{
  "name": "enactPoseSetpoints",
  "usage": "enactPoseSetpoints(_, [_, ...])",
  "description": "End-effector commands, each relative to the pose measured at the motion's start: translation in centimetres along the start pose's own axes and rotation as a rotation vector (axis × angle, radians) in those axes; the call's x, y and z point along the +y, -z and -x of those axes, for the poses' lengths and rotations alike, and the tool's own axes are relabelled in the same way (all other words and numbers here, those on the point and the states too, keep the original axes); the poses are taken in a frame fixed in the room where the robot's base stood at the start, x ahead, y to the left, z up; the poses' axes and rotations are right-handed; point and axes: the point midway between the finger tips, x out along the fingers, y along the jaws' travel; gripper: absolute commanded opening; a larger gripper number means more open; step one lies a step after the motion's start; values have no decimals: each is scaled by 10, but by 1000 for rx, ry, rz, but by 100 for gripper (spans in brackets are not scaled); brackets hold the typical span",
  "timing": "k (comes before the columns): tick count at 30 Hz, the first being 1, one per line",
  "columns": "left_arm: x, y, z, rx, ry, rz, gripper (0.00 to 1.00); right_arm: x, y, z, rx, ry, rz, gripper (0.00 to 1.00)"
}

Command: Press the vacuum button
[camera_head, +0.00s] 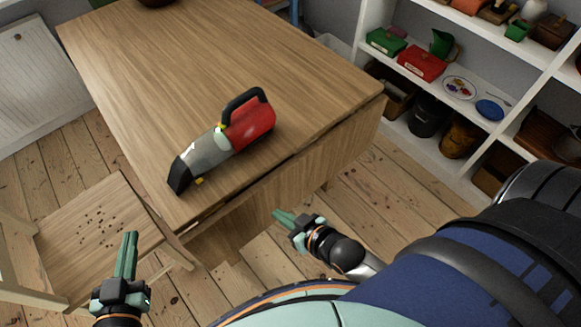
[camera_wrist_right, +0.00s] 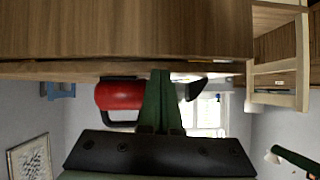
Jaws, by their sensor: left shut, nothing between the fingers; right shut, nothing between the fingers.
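A handheld vacuum (camera_head: 222,140) lies on the wooden table near its front edge, with a red body, black handle and clear grey nozzle pointing to the lower left. A small yellow part (camera_head: 222,127) shows near the handle's front end; I cannot tell whether it is the button. My right gripper (camera_head: 277,213) is shut and empty, in front of the table edge, apart from the vacuum. My left gripper (camera_head: 131,236) is shut and empty over the chair side, left of the vacuum. The right wrist view, upside down, shows the vacuum's red body (camera_wrist_right: 118,95) partly hidden behind the shut fingers (camera_wrist_right: 160,75).
The wooden table (camera_head: 130,70) is mostly bare, with a dark bowl (camera_head: 158,3) at its far edge. White shelves (camera_head: 398,127) with boxes and pots stand at the right.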

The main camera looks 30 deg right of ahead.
Motion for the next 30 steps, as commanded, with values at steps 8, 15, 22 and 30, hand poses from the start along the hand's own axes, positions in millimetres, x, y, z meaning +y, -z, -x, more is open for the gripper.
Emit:
enactPoseSetpoints(8, [0, 3, 1, 0, 0, 0, 0, 4, -19, 12, -65, -15, 2, 0])
enactPoseSetpoints(15, [0, 3, 1, 0, 0, 0, 0, 4, -21, 13, -70, -16, 3, 0])
enactPoseSetpoints(22, [0, 3, 1, 0, 0, 0, 0, 4, -21, 13, -69, -15, 3, 0])
enactPoseSetpoints(30, [0, 3, 1, 0, 0, 0, 0, 4, -21, 13, -69, -15, 3, 0])
